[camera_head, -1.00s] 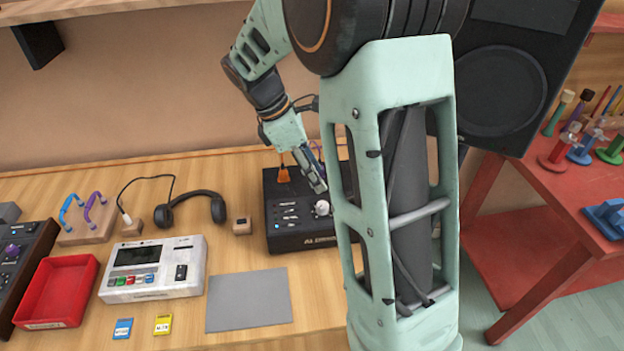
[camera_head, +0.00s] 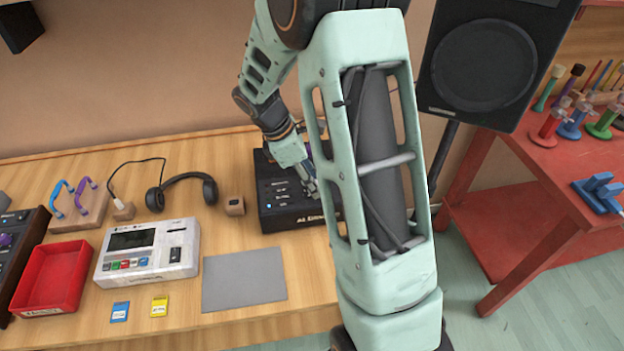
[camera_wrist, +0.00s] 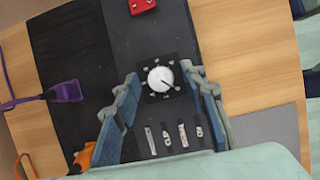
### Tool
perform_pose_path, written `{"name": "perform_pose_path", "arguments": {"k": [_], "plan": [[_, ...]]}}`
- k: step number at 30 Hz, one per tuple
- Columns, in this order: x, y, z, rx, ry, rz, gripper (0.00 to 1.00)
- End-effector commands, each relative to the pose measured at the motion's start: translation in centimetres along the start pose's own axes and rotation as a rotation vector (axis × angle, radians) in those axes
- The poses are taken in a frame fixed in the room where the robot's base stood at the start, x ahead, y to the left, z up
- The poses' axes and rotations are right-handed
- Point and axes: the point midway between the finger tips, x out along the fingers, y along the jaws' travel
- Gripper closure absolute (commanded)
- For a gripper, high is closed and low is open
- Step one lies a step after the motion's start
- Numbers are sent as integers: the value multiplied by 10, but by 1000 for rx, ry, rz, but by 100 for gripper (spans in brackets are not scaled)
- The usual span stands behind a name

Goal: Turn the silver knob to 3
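The silver knob (camera_wrist: 161,79) is a round, pale dial on a dark square plate with small marks around it, in the wrist view. A dark pointer line on it points to the lower right of that picture. The marks are too small to read. The knob sits on the black box (camera_head: 268,190), which stands on the table in the head view; the knob is hidden there by my arm. My gripper (camera_wrist: 162,88) is open, its two blue-padded fingers on either side of the knob and apart from it in the picture. I cannot tell its height above the knob.
A purple plug with a cable (camera_wrist: 64,91) and an orange item (camera_wrist: 84,157) lie near my fingers. A small wooden block (camera_head: 234,205), headphones (camera_head: 186,186), a white device (camera_head: 150,250) and a grey mat (camera_head: 244,279) are left of the box. A speaker (camera_head: 490,62) stands to the right.

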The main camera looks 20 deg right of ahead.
Motion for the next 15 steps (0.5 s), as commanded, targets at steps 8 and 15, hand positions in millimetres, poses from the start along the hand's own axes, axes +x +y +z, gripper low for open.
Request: {"name": "perform_pose_path", "arguments": {"k": [8, 15], "plan": [[0, 0, 0, 0, 0, 0, 68], [0, 0, 0, 0, 0, 0, 94]]}}
